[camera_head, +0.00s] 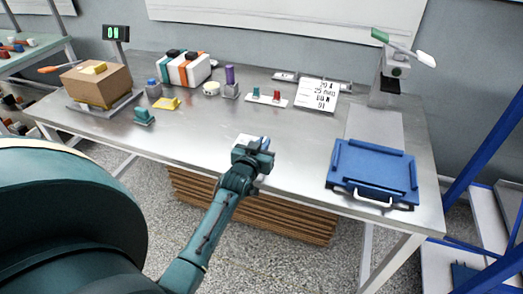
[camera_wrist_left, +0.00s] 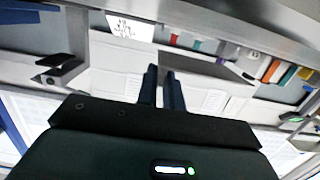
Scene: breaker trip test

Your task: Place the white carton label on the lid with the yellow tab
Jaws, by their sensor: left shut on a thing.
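My left gripper (camera_head: 262,146) is over the front middle of the steel table, with its fingers close together. It is shut on a small white piece, which I take for the white carton label (camera_head: 245,139). In the left wrist view the fingers (camera_wrist_left: 163,88) are nearly together, with pale printed surfaces on both sides; the label's edges are hard to tell there. A brown carton (camera_head: 100,87) at the far left has a yellow tab (camera_head: 94,68) on its top. The gripper is well to the right of this carton and apart from it. My right gripper is not in view.
The carton sits on a scale with a display (camera_head: 115,33). A yellow piece (camera_head: 167,103) and a teal block (camera_head: 144,116) lie between carton and gripper. A printed card (camera_head: 317,94) stands behind; a blue tray (camera_head: 372,171) lies right.

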